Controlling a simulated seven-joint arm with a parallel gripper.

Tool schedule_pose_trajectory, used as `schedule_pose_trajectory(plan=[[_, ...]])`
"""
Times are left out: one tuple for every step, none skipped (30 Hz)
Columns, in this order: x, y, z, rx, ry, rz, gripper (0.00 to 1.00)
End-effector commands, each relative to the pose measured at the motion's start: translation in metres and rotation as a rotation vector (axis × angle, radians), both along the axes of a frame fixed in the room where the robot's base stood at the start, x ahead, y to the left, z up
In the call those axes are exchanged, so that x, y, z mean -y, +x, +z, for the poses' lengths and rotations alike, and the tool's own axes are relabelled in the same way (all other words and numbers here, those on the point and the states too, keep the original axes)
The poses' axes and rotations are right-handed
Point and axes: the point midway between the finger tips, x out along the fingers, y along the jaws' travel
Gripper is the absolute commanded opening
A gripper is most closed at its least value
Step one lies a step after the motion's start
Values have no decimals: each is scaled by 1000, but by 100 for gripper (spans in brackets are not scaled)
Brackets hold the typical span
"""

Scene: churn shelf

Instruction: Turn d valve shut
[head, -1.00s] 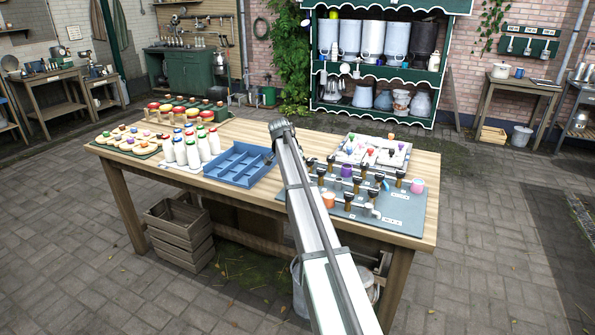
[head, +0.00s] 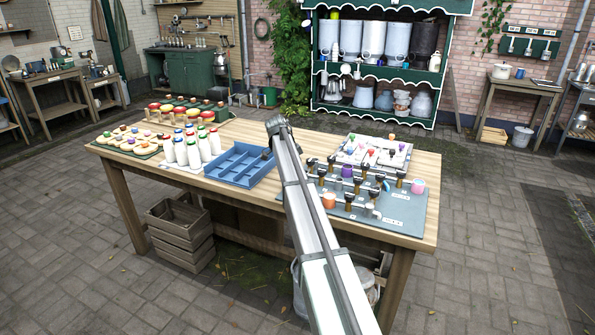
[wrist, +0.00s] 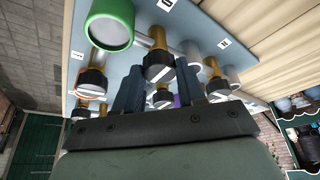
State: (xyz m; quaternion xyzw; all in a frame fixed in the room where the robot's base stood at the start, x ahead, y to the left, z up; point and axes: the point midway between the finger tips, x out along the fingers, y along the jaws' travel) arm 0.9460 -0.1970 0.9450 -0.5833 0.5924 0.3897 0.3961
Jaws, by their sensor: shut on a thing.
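The grey-blue valve board (head: 405,212) lies on the right part of the wooden table, with several brass valves (head: 349,197) under black handles. In the head view my arm hides the gripper.
A green-rimmed cup (wrist: 110,26) and another brass valve (wrist: 216,82) are near the fingers. On the table are a blue divided tray (head: 237,181), white bottles (head: 194,153) to its left, and a white board with coloured knobs (head: 372,155) behind the valve board.

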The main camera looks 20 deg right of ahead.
Motion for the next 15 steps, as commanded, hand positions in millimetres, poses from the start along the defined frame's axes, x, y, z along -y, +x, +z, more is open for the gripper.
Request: schedule_pose_trajectory(plan=[[0, -1, -1, -1, 1, -2, 9], [0, -1, -1, -1, 1, -2, 9], [0, -1, -1, -1, 1, -2, 9], [0, -1, -1, -2, 1, -1, 9], [0, -1, -1, -2, 1, -1, 9], [0, -1, -1, -2, 1, -1, 43], [0, -1, -1, -2, 1, -1, 46], [0, -1, -1, -2, 1, -1, 49], [0, 0, -1, -1, 1, 0, 53], [0, 0, -1, -1, 1, 0, 56], [0, 0, 0, -1, 0, 0, 59], [0, 0, 0, -1, 0, 0, 62], [0, 0, 0, -1, 0, 0, 64], [0, 0, 0, -1, 0, 0, 64], [0, 0, 0, 0, 0, 0, 64]])
